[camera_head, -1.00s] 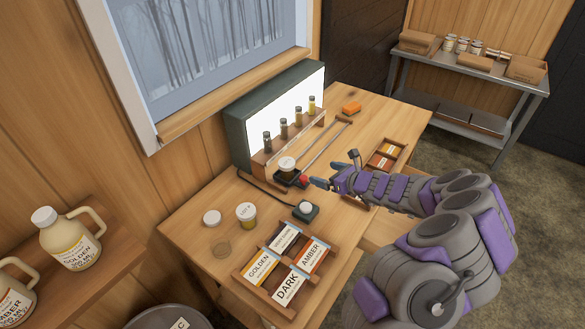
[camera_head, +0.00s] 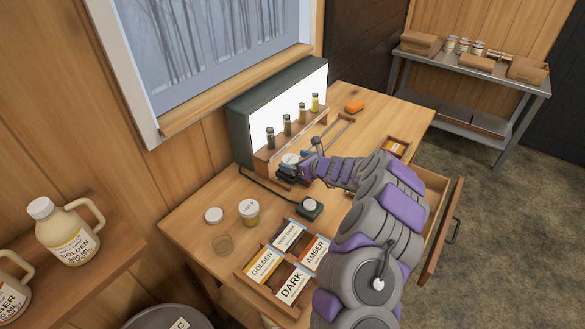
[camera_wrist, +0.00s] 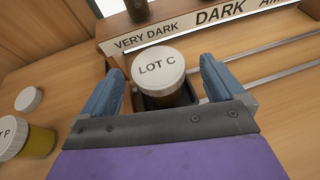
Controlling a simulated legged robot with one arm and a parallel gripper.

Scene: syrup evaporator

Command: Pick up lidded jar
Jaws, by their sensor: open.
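The lidded jar (camera_wrist: 161,77), with a white lid reading "LOT C" and dark contents, stands upright in a dark square holder at the foot of the light box rack. My gripper (camera_wrist: 164,92) is open, with one blue-grey finger on each side of the jar. I cannot tell whether either finger touches it. In the head view my gripper (camera_head: 291,171) is at the front of the rack, and only the white lid (camera_head: 290,159) of the jar shows above it. A second lidded jar (camera_head: 249,212) with amber contents stands on the table to the left.
The light box (camera_head: 285,110) with a rack of several sample vials stands just behind. A drawer (camera_head: 436,225) is open at right.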

